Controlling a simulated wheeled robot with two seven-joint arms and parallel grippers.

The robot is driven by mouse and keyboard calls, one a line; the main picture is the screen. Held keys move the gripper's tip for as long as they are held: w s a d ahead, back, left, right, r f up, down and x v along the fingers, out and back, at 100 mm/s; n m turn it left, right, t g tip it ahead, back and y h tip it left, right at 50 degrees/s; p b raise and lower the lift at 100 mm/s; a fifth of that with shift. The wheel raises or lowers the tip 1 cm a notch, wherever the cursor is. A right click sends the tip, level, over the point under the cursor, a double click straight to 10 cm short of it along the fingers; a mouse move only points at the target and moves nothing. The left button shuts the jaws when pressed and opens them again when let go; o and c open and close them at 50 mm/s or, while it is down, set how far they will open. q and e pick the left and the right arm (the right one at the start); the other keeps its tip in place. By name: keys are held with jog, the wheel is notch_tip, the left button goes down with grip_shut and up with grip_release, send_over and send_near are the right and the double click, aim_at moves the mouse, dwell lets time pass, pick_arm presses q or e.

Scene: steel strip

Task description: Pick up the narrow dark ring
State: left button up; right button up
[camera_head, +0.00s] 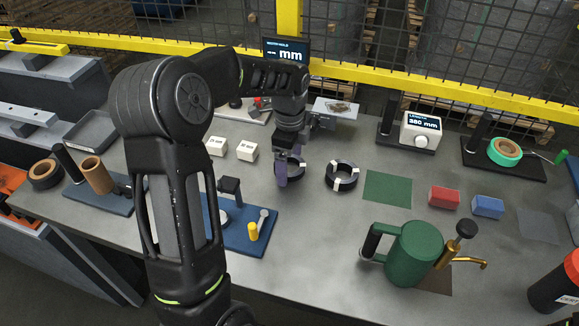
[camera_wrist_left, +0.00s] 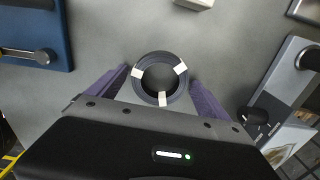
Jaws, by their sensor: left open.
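A dark ring (camera_head: 300,172) with white bands lies on the grey bench under my left gripper (camera_head: 286,170), partly hidden by a purple finger. A second dark ring (camera_head: 342,184) with white bands lies just to its right; I cannot tell surely from the sizes which one is narrower. In the left wrist view, one dark ring (camera_wrist_left: 161,56) lies between the two spread purple fingers of my left gripper (camera_wrist_left: 158,80), with a gap on both sides. The gripper is open and empty, pointing down. My right gripper is not in view.
Two white blocks (camera_head: 247,151) stand left of the rings. A blue board (camera_head: 262,236) with a yellow peg (camera_head: 253,232) lies in front. A green mat (camera_head: 388,189) is at right, with a green can (camera_head: 414,254) before it. A grey device (camera_head: 335,111) stands behind.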

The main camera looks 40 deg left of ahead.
pick_arm(q)
jog(key=shift+c, duration=0.5)
jog(key=c, duration=1.4)
jog(key=shift+r, duration=0.15)
jog(key=shift+c, duration=0.2)
notch_tip(320, 180, up, 10)
jog(key=shift+b, duration=0.4)
